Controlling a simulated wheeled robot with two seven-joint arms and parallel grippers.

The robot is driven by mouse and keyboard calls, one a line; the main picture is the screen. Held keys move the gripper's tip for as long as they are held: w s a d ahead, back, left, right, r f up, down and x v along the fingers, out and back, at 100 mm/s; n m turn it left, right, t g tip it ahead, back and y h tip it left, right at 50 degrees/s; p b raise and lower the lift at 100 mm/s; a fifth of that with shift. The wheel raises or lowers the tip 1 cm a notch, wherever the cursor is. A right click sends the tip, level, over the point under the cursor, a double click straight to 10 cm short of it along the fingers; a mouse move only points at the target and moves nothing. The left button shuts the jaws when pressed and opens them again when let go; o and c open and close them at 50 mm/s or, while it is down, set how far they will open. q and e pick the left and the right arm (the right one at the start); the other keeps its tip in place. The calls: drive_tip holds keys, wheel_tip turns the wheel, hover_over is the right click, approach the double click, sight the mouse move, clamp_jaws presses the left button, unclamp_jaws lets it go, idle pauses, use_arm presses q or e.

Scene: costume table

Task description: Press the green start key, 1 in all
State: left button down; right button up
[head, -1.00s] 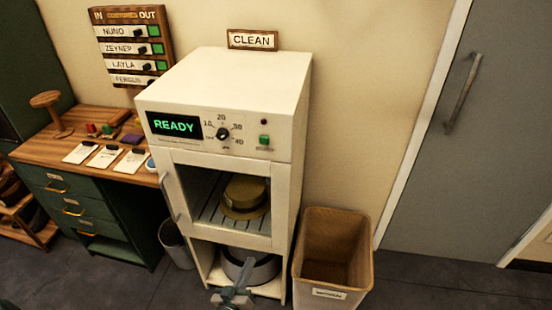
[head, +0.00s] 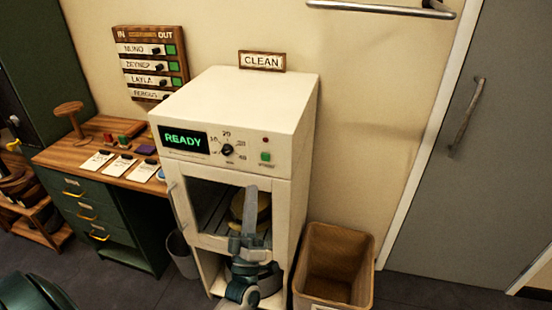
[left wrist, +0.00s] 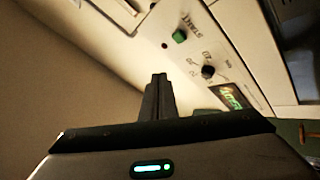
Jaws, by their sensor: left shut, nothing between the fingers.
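The green start key (head: 265,157) is a small square button at the right end of the white cabinet's control panel, below a small dark red light. It also shows in the left wrist view (left wrist: 180,36), beyond my fingertips. My left gripper (head: 250,192) is in front of the cabinet door, below the key and apart from it. Its fingers are shut and empty, and they also show in the left wrist view (left wrist: 158,82). The display (head: 183,139) reads READY. A dial (head: 227,150) sits between the display and the key. My right gripper is not in view.
The white cabinet (head: 240,95) has a glazed door with a tan hat (head: 264,212) inside, partly hidden by my arm. A bin (head: 338,240) stands to its right. A desk (head: 75,150) with cards is to its left. A grey door is at the far right.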

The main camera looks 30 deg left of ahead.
sight(266, 157)
use_arm(q)
drive_tip(key=shift+s+r+n+y, duration=0.15)
drive_tip(key=shift+r+n+y, duration=0.15)
drive_tip(key=shift+r, duration=0.2)
drive_tip(key=shift+s+r+n+y, duration=0.2)
drive_tip(key=shift+r+n, duration=0.1)
drive_tip(key=shift+r, duration=0.15)
drive_tip(key=shift+w, duration=0.15)
drive_tip(key=w+a+b, duration=0.2)
drive_tip(key=w, duration=0.6)
drive_tip(key=shift+w+b, duration=0.2)
drive_tip(key=shift+b, duration=0.15)
drive_tip(key=shift+w, duration=0.15)
idle(1.4)
